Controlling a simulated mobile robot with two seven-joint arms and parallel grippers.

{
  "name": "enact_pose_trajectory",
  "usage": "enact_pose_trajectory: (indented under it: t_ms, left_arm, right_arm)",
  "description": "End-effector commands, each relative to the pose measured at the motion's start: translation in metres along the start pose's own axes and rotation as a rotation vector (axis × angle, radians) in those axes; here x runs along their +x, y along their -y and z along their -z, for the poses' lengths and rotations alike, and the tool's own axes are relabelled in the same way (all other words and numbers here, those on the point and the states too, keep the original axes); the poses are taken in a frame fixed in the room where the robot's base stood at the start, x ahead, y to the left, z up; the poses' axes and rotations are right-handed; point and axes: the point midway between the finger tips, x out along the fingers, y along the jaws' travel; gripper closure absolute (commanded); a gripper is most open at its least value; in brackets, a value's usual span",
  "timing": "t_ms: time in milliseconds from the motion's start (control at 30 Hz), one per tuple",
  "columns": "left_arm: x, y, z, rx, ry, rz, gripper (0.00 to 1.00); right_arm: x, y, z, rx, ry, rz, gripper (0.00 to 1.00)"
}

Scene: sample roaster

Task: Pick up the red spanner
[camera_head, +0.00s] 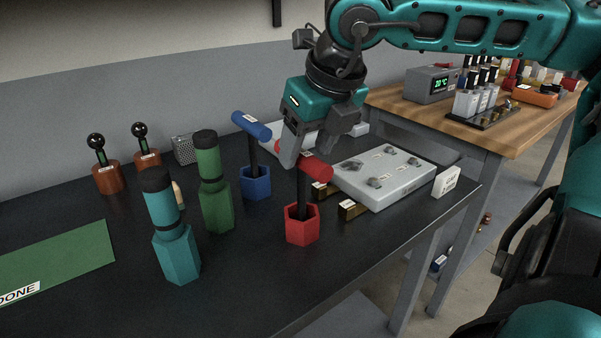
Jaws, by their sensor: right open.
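The red spanner (316,168) is T-shaped, with a red cross handle and a dark shaft. It stands upright in a red hexagonal holder (302,228) near the middle of the black table. My right gripper (305,150) comes down from above with its jaws open, right at the handle. One finger shows at the handle's left part; the handle's right end sticks out in front. I cannot tell whether the fingers touch it. My left gripper is not in view.
A blue T-handled spanner (251,126) in a blue holder (255,184) stands behind left. Green (212,180) and teal (168,225) hexagonal-based tools stand left. A light grey plate (383,178) and small brass blocks (352,210) lie right. A green DONE mat (60,262) lies far left.

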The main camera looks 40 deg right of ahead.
Motion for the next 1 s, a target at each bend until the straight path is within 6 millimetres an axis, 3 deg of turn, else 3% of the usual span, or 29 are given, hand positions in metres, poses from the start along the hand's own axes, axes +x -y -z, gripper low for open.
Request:
enact_pose_trajectory:
  t_ms: [500,800,1000]
  left_arm:
    - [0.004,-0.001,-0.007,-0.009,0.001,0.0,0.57]
    - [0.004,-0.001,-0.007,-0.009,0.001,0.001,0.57]
    - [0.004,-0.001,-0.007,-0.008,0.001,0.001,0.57]
  right_arm:
    - [0.052,-0.002,0.003,0.001,-0.003,-0.001,0.4]
    - [0.055,-0.002,0.002,0.0,0.0,-0.002,0.4]
    - [0.055,-0.002,0.002,0.0,-0.001,-0.002,0.59]
